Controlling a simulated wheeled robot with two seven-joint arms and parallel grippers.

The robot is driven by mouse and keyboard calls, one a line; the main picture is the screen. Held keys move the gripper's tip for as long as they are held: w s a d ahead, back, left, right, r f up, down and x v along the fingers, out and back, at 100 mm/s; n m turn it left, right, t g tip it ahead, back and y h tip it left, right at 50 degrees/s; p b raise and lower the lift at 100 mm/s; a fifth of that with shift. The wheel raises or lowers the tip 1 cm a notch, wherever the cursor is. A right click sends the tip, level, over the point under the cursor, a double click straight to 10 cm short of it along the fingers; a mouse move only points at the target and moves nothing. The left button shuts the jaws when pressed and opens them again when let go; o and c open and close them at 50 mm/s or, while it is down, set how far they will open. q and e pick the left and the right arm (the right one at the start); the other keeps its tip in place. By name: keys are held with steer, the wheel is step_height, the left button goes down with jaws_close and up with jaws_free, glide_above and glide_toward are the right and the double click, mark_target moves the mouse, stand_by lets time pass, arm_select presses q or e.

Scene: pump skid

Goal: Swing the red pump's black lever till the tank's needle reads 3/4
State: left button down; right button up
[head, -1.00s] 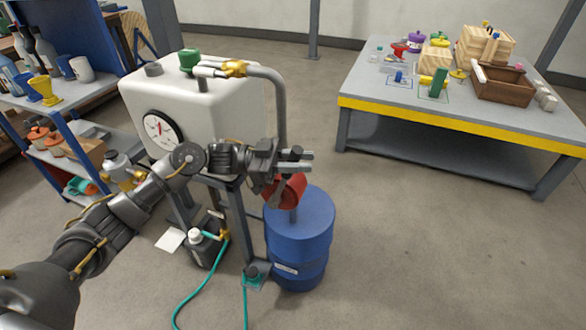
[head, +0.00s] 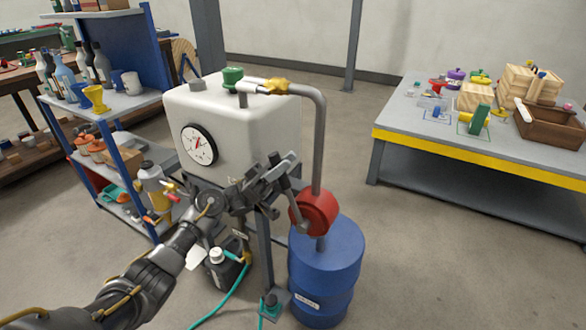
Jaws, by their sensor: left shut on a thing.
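The red pump (head: 318,213) sits on top of the blue drum (head: 325,262), with a grey pipe rising from it to the white tank (head: 237,125). The tank's round gauge (head: 199,145) faces me; its red needle points roughly upward, but the scale is too small to read. My left gripper (head: 282,168) is shut on the black lever (head: 292,197), near its upper end, up and left of the pump. The fingers hide part of the lever. My right gripper is out of view.
A blue shelf unit (head: 117,104) with bottles and funnels stands left of the tank. A black canister (head: 222,268) with a green hose is on the floor below. A yellow-edged table (head: 480,160) with boxes stands right; the floor between is clear.

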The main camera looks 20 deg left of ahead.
arm_select(q)
steer(key=shift+w+a+f, duration=0.1)
steer(key=shift+a, duration=0.2)
steer(key=c, duration=1.2)
jaws_free()
